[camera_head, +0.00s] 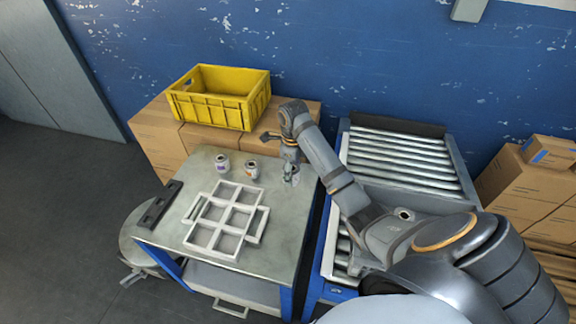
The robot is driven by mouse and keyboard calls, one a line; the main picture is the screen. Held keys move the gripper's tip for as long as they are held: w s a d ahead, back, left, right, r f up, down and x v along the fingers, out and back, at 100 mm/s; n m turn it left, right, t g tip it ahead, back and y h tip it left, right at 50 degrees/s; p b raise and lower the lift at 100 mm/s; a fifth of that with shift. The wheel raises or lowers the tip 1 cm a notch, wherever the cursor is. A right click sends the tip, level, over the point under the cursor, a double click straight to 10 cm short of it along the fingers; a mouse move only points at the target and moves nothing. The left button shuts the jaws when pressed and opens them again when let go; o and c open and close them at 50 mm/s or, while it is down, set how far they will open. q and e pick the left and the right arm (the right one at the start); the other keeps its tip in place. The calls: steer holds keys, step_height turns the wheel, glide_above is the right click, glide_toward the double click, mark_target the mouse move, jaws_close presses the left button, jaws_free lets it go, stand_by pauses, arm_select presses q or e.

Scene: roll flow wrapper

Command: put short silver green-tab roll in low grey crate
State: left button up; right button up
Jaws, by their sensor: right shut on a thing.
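My right gripper (291,172) points down over the right back part of the grey table. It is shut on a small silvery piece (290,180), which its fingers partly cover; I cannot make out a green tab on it. A low grey crate (378,188) sits on the roller conveyor, largely hidden behind my right arm. A small round piece with a dark centre (404,214) shows in or at this crate. My left gripper is not in view.
Two small rolls, one with a purple mark (222,164) and one with an orange mark (251,169), stand on the table (275,238). A pale divided tray (216,238) lies in front of them. A yellow crate (215,107) sits on cartons behind.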

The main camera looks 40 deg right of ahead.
steer(key=shift+s+a+r+p, duration=0.4)
steer(key=shift+s+p, duration=0.15)
steer(key=shift+s, duration=0.25)
steer(key=shift+s+a+r+p, duration=0.25)
steer(key=shift+s+r+p, duration=0.2)
steer(key=shift+s, duration=0.4)
steer(key=shift+s+a+r+p, duration=0.35)
steer(key=shift+s+p, duration=0.25)
steer(key=shift+s, duration=0.2)
